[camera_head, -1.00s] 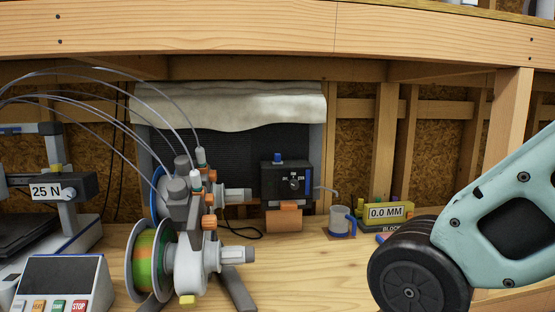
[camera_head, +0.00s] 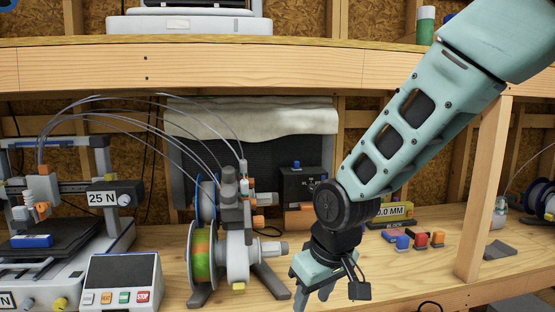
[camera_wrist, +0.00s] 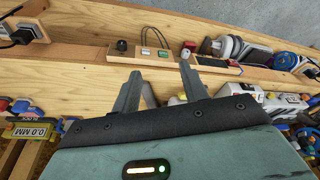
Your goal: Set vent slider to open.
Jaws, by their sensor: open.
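A black box (camera_head: 303,183) with a blue tab (camera_head: 296,164) on top stands at the back of the bench, before a dark ribbed panel (camera_head: 258,155). I cannot tell for sure which part is the vent slider. My arm partly covers the box's right side. My gripper (camera_head: 313,296) hangs over the front of the bench, in front of the box and well apart from it, pointing down. In the wrist view its two fingers (camera_wrist: 159,75) are spread with nothing between them. The box is not recognisable there.
A spool holder with cables (camera_head: 205,250) stands left of my gripper, close by. A printer (camera_head: 60,240) and button console (camera_head: 122,283) are further left. Small coloured blocks (camera_head: 420,240) lie right of my arm. A wooden post (camera_head: 485,190) and upper shelf (camera_head: 220,65) bound the space.

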